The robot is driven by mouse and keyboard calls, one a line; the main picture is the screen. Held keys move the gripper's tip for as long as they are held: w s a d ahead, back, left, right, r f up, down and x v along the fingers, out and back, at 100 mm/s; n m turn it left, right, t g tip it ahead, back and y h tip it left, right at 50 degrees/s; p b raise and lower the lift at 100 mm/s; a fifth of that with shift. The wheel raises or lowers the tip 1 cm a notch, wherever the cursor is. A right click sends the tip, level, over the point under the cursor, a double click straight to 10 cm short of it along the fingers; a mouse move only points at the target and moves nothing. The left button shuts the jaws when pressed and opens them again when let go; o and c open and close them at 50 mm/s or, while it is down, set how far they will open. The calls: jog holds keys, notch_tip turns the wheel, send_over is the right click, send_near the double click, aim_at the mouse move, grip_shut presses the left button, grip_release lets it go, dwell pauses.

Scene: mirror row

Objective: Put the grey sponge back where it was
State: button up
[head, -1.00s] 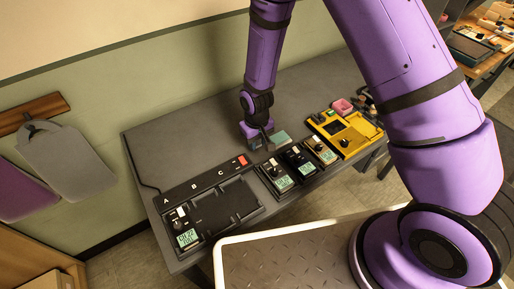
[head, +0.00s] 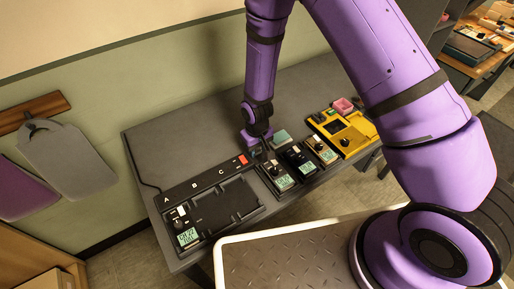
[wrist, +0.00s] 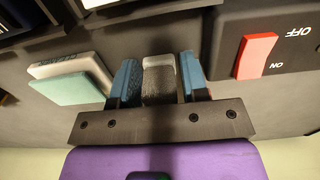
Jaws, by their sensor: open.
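In the wrist view a grey sponge (wrist: 160,86) with a pale end lies between the two blue-padded fingers of my gripper (wrist: 160,75). The fingers are open, one on each side of it; I cannot tell whether either touches it. In the head view my gripper (head: 262,150) points down at the table behind the row of meters, and the grey sponge is hidden there. A teal-and-white sponge (wrist: 75,82) lies beside the left finger; its teal face also shows in the head view (head: 281,135).
A black panel marked A, B, C (head: 215,195) with a red switch (wrist: 257,55) is close to the right finger in the wrist view. Several meters (head: 277,177) and a yellow device (head: 352,138) line the table's front. The table (head: 180,135) is clear at back left.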

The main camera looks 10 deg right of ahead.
notch_tip(320, 180, up, 12)
jog(key=shift+r, duration=0.1)
jog(key=s+d+r+m+t, duration=0.15)
jog(key=d+r, duration=0.25)
jog(key=r, duration=0.4)
jog(key=s+d+r, duration=0.2)
jog(key=d+r, duration=0.2)
jog(key=r, duration=0.5)
jog(key=s+d+r+m+t, duration=0.15)
jog(key=d+r, duration=0.25)
jog(key=r, duration=0.4)
jog(key=s+d+r+t, duration=0.1)
jog(key=s+d+r, duration=0.3)
jog(key=s, duration=0.5)
jog(key=s+d+r+m+t, duration=0.1)
jog(key=s+d+r, duration=0.3)
jog(key=s+r, duration=0.4)
jog(key=shift+s+d+m, duration=0.2)
jog(key=shift+s+m, duration=0.1)
jog(key=shift+s, duration=0.6)
